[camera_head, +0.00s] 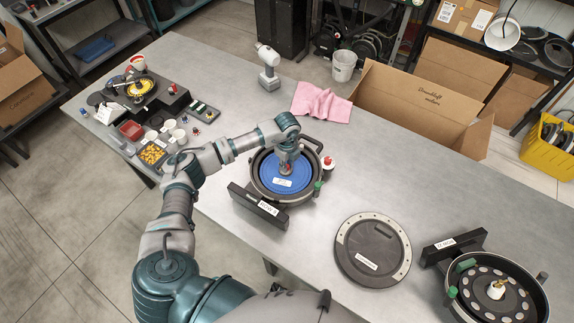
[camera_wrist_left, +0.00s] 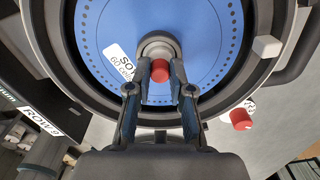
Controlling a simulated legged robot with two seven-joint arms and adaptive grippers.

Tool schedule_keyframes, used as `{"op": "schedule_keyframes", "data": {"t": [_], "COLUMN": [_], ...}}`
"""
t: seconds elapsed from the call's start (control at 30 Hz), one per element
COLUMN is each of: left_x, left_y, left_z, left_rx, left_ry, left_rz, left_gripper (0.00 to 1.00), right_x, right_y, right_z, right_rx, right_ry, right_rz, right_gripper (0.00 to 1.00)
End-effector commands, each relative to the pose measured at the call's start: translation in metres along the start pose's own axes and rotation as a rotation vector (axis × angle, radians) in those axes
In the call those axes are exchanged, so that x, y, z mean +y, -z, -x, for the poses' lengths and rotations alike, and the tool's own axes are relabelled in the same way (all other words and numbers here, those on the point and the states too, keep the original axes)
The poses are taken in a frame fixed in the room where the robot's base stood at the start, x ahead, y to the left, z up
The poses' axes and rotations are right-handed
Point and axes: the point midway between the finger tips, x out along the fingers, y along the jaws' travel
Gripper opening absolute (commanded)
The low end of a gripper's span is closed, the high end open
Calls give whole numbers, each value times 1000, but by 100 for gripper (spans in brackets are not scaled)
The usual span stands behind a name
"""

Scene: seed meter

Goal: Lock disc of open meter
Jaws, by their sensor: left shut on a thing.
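The open meter is a round dark housing (camera_head: 254,194) with a blue disc (camera_head: 268,178) lying in it; a white label sits on the disc. In the left wrist view the blue disc (camera_wrist_left: 105,25) has a ring of small holes and a grey hub (camera_wrist_left: 158,45) with a red knob (camera_wrist_left: 160,70) at its centre. My left gripper (camera_head: 287,163) reaches down over the disc's centre. Its fingertips (camera_wrist_left: 160,90) stand either side of the red knob and are shut on it. The head view hides most of the knob behind the gripper. My right gripper is not in view.
A round dark lid (camera_head: 385,240) lies right of the meter. A second open meter (camera_head: 465,303) stands at the right edge. A pink cloth (camera_head: 320,101), cardboard box (camera_head: 415,100) and white handheld tool (camera_head: 268,70) are behind. Small trays and parts (camera_head: 153,153) lie left.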

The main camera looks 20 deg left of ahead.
Motion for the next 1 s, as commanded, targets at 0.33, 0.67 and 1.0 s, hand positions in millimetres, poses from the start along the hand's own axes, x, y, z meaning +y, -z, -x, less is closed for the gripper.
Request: {"op": "schedule_keyframes", "data": {"t": [0.33, 0.67, 1.0], "left_x": [-1, -1, 0], "left_y": [-1, -1, -1], "left_z": [-2, -2, -2], "left_rx": [-2, -2, -3], "left_ry": [2, 2, 1], "left_rz": [-325, -639, -958], "left_gripper": [0, 0, 0], "right_x": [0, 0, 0], "right_y": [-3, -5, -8], "right_z": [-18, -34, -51], "right_rx": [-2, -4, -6], "right_ry": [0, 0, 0], "right_rz": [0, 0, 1], "right_gripper": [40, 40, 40]}}
